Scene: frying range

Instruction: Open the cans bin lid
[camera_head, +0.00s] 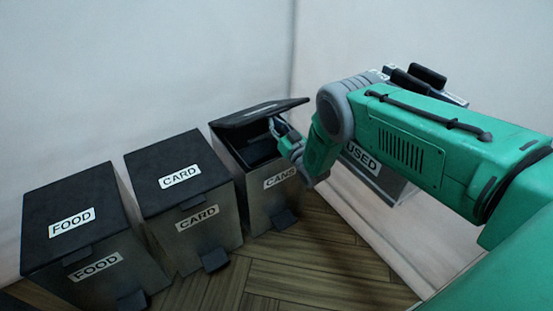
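The cans bin (258,197) stands in the corner, to the right of the other two bins, with a "CANS" label on its front. Its black lid (248,115) is tilted up at the front, leaving a dark gap above the bin's inside. My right gripper (276,124) is at the right side of this gap, with its fingertips just under the raised lid edge; they appear to touch it. Whether the fingers are open or shut is too small to tell. My green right arm hides part of the bin's right side. My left gripper is out of view.
The card bin (205,240) and the food bin (75,260) stand to the left with lids shut. A grey container labelled "USED" (376,181) is partly behind my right arm. White walls close off the back; wooden floor (305,265) is clear in front.

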